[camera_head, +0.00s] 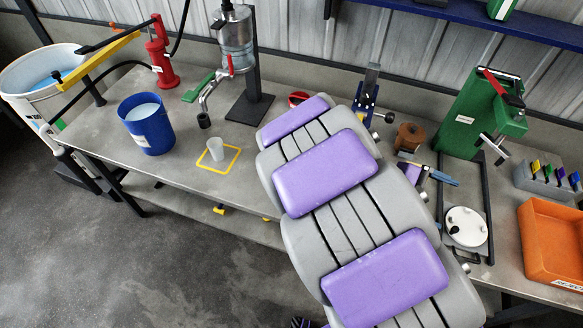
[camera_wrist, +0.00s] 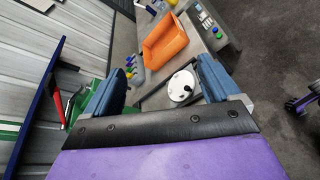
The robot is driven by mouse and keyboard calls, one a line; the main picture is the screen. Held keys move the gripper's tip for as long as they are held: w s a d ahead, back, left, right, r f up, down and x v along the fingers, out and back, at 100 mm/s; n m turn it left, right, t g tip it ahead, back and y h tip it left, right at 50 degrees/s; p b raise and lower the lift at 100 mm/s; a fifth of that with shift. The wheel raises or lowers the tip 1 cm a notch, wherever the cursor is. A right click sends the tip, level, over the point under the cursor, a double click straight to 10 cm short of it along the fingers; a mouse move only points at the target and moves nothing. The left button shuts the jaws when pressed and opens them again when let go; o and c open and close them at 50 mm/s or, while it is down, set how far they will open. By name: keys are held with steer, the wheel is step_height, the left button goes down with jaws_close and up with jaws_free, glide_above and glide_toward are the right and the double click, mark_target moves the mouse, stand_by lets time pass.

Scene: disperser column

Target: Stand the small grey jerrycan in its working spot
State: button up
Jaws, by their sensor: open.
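I cannot make out a small grey jerrycan in either view; my arm hides part of the bench in the body camera view. My gripper (camera_wrist: 162,68) is open, with its two blue fingers apart and nothing held between them. It is above the bench, with a white round disc (camera_wrist: 183,87) visible beyond the fingers. The disc also shows in the body camera view (camera_head: 466,226), within a dark rail frame. A yellow square outline (camera_head: 232,166) marks the bench left of my arm, and a small translucent cup (camera_head: 216,148) stands at its upper left.
A green can-shaped unit (camera_head: 478,112) with a red handle stands behind the rails. An orange tray (camera_head: 553,243) and a grey rack (camera_head: 547,182) are at right. A blue bucket (camera_head: 146,123), red pump (camera_head: 161,62) and metal column (camera_head: 236,42) stand at left. A shelf (camera_head: 500,17) runs above.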

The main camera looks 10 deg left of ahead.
steer(key=w+a+f+n+t+y, duration=0.1)
steer(key=w+a+f+n+t, duration=0.3)
steer(key=a, duration=0.3)
steer(key=w+a+f+n+t+y, duration=0.1)
steer(key=w+a+f+n+t, duration=0.2)
steer(key=a+n+t, duration=0.35)
steer(key=w+a+f+n+t+y, duration=0.1)
steer(key=w+a+f+n+t, duration=0.25)
steer(key=a, duration=0.55)
steer(key=s+a+f+n+t+y, duration=0.25)
steer(key=a+f+n+y, duration=0.3)
steer(key=a+f, duration=0.3)
steer(key=s+a+f+n+t+y, duration=0.1)
steer(key=s+a+f+n+y, duration=0.35)
steer(key=a+f+y, duration=0.35)
steer(key=w+a+r+n+h+b, duration=0.1)
steer(key=w+h+b, duration=0.1)
steer(key=w, duration=1.5)
steer(key=shift+w+a+b, duration=0.25)
steer(key=shift+w+b, duration=0.05)
steer(key=shift+b, duration=0.5)
steer(key=shift+a+h, duration=0.25)
steer(key=shift+a, duration=0.2)
steer(key=c, duration=0.6)
steer(key=shift+d, duration=0.3)
steer(key=c, duration=0.7)
steer(key=shift+c, duration=0.8)
steer(key=shift+a, duration=0.1)
